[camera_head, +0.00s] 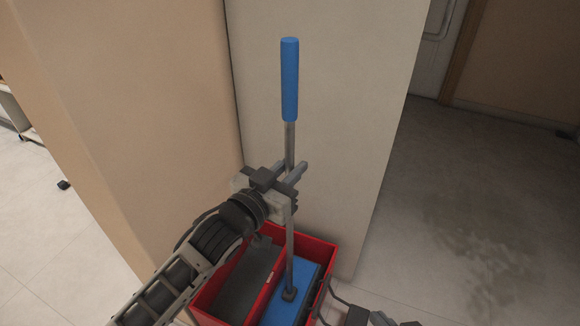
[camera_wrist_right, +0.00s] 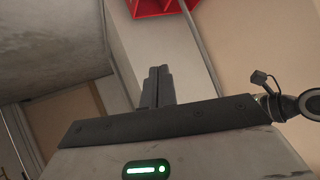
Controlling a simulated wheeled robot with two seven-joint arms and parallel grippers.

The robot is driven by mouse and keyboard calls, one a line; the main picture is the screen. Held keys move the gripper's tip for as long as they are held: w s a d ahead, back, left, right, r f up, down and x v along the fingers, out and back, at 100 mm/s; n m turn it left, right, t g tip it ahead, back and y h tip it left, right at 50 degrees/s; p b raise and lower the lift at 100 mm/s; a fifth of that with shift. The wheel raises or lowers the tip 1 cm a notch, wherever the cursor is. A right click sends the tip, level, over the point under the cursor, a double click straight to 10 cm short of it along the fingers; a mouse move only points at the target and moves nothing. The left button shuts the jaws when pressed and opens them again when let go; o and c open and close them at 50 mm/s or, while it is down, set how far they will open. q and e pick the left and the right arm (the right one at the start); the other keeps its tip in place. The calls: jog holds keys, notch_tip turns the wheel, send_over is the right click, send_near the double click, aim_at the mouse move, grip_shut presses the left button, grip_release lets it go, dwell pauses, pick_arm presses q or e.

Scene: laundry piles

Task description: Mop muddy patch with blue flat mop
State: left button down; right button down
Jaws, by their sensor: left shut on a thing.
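The blue flat mop stands nearly upright, with a blue grip (camera_head: 289,80), a thin grey pole and a flat blue head (camera_head: 283,303). Its head is inside a red two-part bucket (camera_head: 208,316). My left gripper (camera_head: 290,180) is shut on the pole, below the blue grip. The muddy patch (camera_head: 475,250) is a faint brownish stain on the floor at the right. In the right wrist view, my right gripper (camera_wrist_right: 158,88) has its fingers together with nothing between them. The pole (camera_wrist_right: 202,45) and part of the red bucket (camera_wrist_right: 155,7) show beyond it.
A beige wall corner (camera_head: 330,120) stands right behind the bucket and mop. Open tiled floor (camera_head: 400,180) lies to its right, leading to a wooden door frame (camera_head: 463,50). More floor is free at the left.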

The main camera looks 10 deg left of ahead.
notch_tip(320, 180, up, 9)
jog(key=s+d+t+h+p, duration=0.1)
jog(key=d+p, duration=0.1)
jog(key=p, duration=0.4)
jog(key=shift+d+r+m+t, duration=0.15)
jog(key=shift+d+m+t, duration=0.15)
jog(key=shift+d, duration=0.1)
jog(key=shift+s, duration=0.15)
